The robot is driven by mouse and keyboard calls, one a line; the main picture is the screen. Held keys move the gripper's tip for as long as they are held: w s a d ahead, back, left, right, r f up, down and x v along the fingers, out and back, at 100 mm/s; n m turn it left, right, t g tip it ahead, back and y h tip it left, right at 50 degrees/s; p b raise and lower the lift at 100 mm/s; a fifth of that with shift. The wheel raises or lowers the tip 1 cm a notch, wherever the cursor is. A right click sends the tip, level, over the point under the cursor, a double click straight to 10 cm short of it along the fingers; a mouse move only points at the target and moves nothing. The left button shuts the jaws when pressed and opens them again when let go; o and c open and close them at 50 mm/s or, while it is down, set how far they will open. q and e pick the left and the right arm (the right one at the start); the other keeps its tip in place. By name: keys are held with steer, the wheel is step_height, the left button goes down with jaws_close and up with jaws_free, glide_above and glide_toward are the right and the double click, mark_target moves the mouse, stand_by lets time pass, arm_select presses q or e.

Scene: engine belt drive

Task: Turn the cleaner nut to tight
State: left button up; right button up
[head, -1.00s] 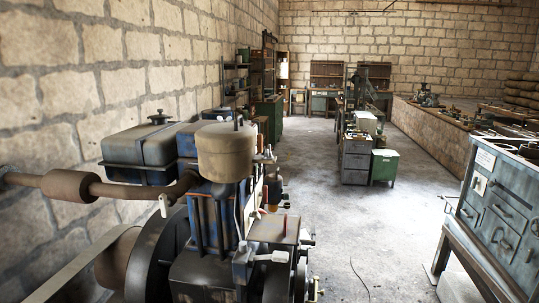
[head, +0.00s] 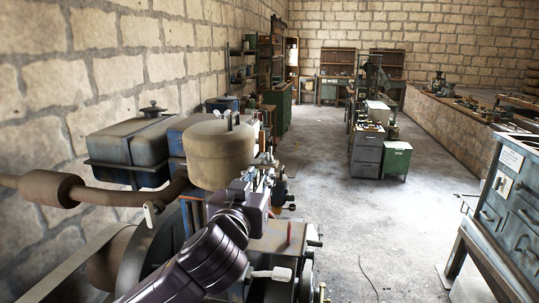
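The round tan air cleaner (head: 219,157) stands on top of the engine at centre left. My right gripper is not in view.
A rusty exhaust pipe (head: 110,191) runs left from the engine. A dark tank (head: 128,150) with a cap is behind it. A grey-blue drawer cabinet (head: 510,205) stands at the right. The floor (head: 375,225) between is clear apart from a thin cable.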

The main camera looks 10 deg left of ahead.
mark_target(266, 159)
arm_select(q)
steer(key=w+p, duration=0.1)
steer(key=w, duration=0.2)
steer(key=w+r+p, duration=0.1)
steer(key=w, duration=0.2)
steer(key=shift+r, duration=0.2)
steer(key=shift+w+f+p, duration=0.1)
steer(key=shift+w+p, duration=0.25)
steer(key=shift+w, duration=0.4)
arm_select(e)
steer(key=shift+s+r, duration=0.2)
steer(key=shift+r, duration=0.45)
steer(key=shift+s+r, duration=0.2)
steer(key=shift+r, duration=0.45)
arm_select(q)
jaws_close()
